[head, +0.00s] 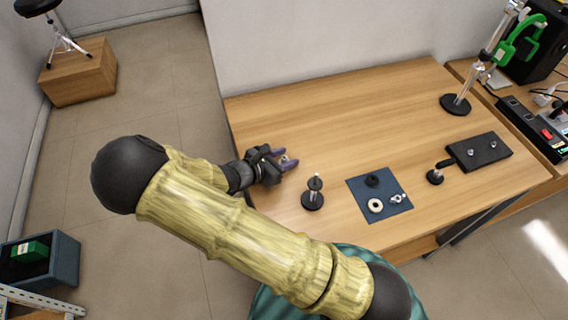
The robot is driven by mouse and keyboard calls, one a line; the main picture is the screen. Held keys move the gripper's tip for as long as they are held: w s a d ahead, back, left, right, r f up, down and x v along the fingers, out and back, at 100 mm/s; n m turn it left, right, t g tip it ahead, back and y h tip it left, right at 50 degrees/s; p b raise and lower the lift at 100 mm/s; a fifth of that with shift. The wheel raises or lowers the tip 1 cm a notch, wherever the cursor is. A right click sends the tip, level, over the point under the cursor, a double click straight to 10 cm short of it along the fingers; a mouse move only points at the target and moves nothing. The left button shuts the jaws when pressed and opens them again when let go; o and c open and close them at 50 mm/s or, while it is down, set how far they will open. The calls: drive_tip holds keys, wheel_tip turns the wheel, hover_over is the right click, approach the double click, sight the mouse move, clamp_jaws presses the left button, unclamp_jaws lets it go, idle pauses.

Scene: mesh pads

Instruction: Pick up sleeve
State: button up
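My gripper (286,160), with purple fingertips, is over the left part of the wooden table. A small pale piece shows between the fingertips; it is too small to tell whether it is gripped or lies behind them. I cannot tell for sure which thing is the sleeve. A dark blue mat (363,192) at the table's middle carries a black round part (372,180), a cream ring (375,205) and a small silver metal part (397,198). My gripper is to the left of the mat, apart from it.
A small black-based stand (312,201) is between my gripper and the mat. A black block (479,151) with metal pieces and a short black post (435,176) are at right. A tall metal stand (456,103) is at the back right. The table's back left is clear.

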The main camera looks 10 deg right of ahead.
idle(0.4)
clamp_jaws()
drive_tip(key=shift+r, duration=0.1)
wheel_tip(320, 180, up, 10)
drive_tip(key=shift+p, duration=0.3)
idle(0.4)
idle(0.5)
